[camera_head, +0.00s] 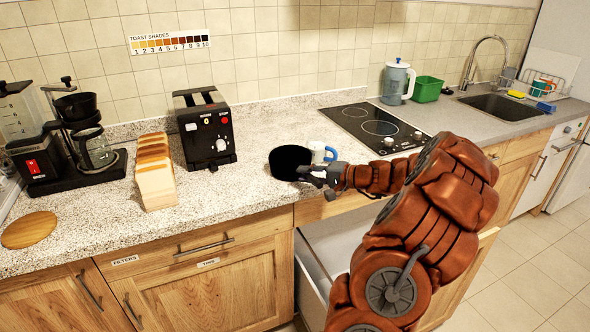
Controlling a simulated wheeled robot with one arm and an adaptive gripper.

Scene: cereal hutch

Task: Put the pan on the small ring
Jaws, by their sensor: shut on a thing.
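The black pan (287,163) is at the counter's front part, left of the cooktop. My gripper (314,177) is at the pan's right side and shut on it; the fingers hide the handle, and I cannot tell whether the pan touches the counter. The black cooktop (345,122) is behind and to the right of the pan. It has two outlined rings. The back left ring (355,112) looks smaller than the front right ring (380,128). Both rings are bare.
A white mug with a blue handle (318,151) stands close behind my gripper, between pan and cooktop. A black toaster (207,130) and bread slices (155,180) stand left. A drawer (313,275) below is open.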

